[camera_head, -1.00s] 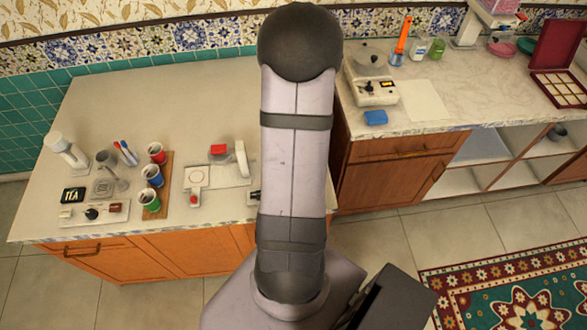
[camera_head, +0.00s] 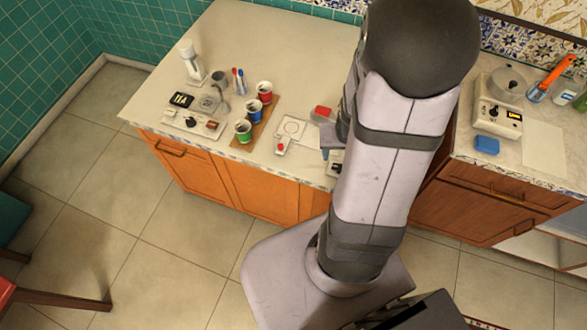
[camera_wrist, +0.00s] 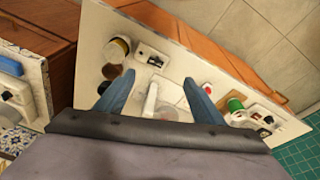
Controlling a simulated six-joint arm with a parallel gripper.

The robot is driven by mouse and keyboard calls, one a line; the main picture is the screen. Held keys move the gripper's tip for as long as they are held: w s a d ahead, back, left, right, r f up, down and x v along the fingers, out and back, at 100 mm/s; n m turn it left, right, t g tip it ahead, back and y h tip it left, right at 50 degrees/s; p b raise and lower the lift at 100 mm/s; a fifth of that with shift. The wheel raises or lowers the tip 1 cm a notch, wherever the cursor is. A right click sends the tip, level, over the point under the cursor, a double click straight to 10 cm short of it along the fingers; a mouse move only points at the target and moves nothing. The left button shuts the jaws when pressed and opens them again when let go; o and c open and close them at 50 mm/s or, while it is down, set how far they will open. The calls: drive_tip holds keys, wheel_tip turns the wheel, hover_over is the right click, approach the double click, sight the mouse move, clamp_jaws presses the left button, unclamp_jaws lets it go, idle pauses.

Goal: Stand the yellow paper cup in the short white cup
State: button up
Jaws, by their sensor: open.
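My gripper (camera_wrist: 159,77) is open, its two blue fingers apart and empty above the counter in the wrist view. I cannot make out the short white cup in either view. In the head view my arm covers the right part of this counter.
Red (camera_head: 265,92), blue (camera_head: 254,112) and green (camera_head: 243,131) cups stand on a wooden board at the counter's middle. A white dial box (camera_wrist: 153,55) sits near the edge. A white upright handle (camera_wrist: 152,95) rises between the fingers.

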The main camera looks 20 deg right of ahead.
drive_tip(key=s+a+r+n+g, duration=0.1)
drive_tip(key=a+r+n, duration=0.1)
drive_tip(key=a, duration=0.6)
drive_tip(key=s+a+r+n+g+y, duration=0.1)
drive_tip(key=a+r+n, duration=0.2)
drive_tip(key=a, duration=0.5)
drive_tip(key=shift+s+r+y, duration=0.3)
drive_tip(key=shift+s+r, duration=0.1)
drive_tip(key=shift+r, duration=0.5)
wheel_tip(320, 180, down, 33)
drive_tip(key=b, duration=3.2)
drive_tip(key=shift+b, duration=0.4)
drive_tip(key=shift+r, duration=0.15)
